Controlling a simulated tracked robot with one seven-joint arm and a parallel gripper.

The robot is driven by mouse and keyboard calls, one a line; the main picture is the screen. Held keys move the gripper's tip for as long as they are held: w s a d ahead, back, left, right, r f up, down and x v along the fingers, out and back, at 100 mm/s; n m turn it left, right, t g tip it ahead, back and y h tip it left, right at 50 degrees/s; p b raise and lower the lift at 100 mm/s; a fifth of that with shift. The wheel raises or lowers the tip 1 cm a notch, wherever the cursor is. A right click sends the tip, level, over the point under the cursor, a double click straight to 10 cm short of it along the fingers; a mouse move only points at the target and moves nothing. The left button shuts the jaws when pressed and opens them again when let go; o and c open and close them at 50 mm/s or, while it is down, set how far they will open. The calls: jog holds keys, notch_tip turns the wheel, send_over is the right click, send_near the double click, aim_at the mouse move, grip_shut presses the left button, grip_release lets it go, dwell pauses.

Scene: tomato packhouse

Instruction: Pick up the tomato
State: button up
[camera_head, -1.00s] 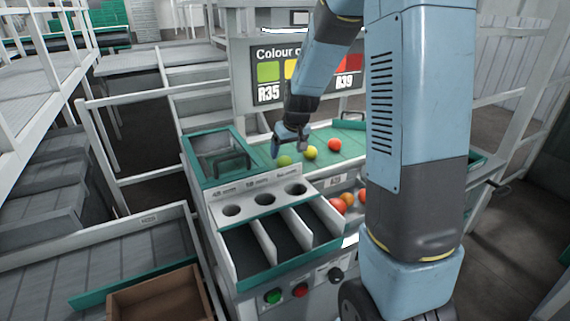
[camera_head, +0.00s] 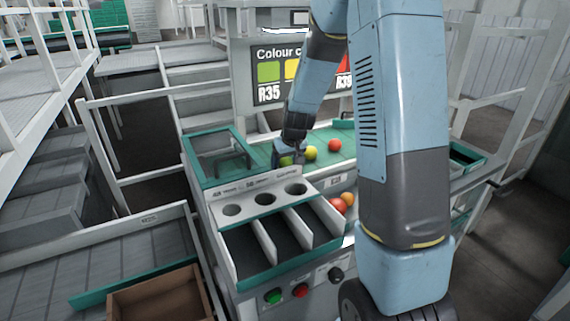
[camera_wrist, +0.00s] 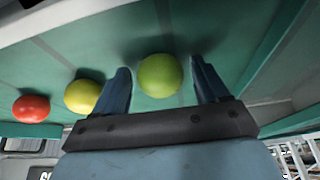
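A green tomato (camera_wrist: 160,75) lies on the green belt between the two spread fingers of my gripper (camera_wrist: 162,88) in the wrist view, with a gap on each side. In the head view my gripper (camera_head: 288,158) is low over the belt and partly covers the green tomato (camera_head: 286,161). A yellow tomato (camera_wrist: 82,96) and a red tomato (camera_wrist: 31,108) lie in a row beside it; the yellow one (camera_head: 310,153) and the red one (camera_head: 334,146) also show in the head view.
A sorter panel with round holes (camera_head: 265,199) and dark compartments stands in front of the belt. A green-framed bin (camera_head: 216,158) is left of my gripper. More orange-red tomatoes (camera_head: 338,205) lie in a lower tray. A colour chart board (camera_head: 268,70) stands behind.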

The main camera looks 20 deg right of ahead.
jog(key=c, duration=0.6)
